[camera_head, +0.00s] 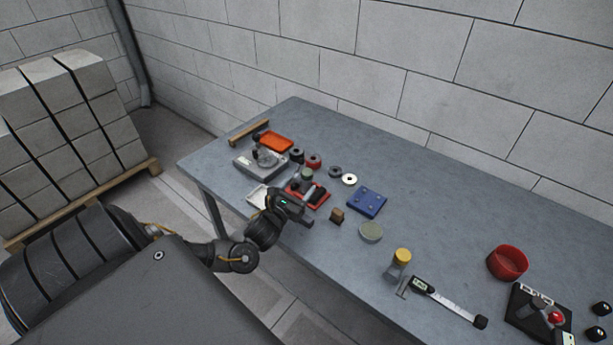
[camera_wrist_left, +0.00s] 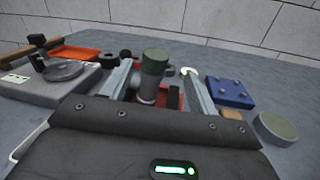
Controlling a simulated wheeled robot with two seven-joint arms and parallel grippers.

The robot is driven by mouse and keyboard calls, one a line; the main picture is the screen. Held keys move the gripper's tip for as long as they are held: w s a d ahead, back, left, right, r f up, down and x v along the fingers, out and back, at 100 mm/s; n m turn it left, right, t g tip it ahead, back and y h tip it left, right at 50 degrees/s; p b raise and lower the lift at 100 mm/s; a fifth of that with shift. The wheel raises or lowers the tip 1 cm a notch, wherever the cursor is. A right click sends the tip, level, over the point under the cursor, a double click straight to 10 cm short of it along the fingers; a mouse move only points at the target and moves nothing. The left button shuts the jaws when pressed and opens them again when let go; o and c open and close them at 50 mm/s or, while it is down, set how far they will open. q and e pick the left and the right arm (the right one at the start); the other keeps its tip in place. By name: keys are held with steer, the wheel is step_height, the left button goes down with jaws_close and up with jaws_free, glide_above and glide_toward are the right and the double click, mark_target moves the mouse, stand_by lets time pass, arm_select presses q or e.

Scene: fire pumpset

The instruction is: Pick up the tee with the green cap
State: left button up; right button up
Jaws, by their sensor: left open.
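The tee with the green cap (camera_head: 307,174) stands upright at the red tray on the table's left part. In the left wrist view its dark green cap (camera_wrist_left: 155,62) sits on a grey body, and the lower part is hidden by my gripper housing. My left gripper (camera_head: 300,189) is open, close in front of the tee. In the left wrist view the two fingers of my left gripper (camera_wrist_left: 160,75) point forward, one on each side of the tee, with visible gaps. I cannot tell how far the fingertips reach past it. My right gripper is not in view.
A grey scale-like device (camera_head: 258,165) and an orange tray (camera_head: 277,142) lie left of the tee. A blue block (camera_head: 367,202), a pale green disc (camera_head: 371,232) and a brown block (camera_head: 337,215) lie right. A yellow-capped part (camera_head: 402,256) stands farther right.

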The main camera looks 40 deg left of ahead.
mark_target(309, 171)
arm_select(q)
steer(key=w, duration=0.3)
steer(key=shift+w+a+f, duration=0.1)
steer(key=shift+w+a, duration=0.05)
steer(key=shift+a, duration=0.2)
steer(key=shift+w, duration=0.1)
steer(key=w, duration=0.1)
steer(key=w+a+p, duration=0.1)
steer(key=w, duration=0.2)
steer(key=shift+a, duration=0.3)
steer(key=shift+w, duration=0.45)
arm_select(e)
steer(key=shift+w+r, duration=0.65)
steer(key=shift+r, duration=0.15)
arm_select(q)
steer(key=shift+s, duration=0.1)
steer(key=shift+a, duration=0.1)
steer(key=c, duration=0.5)
jaws_close()
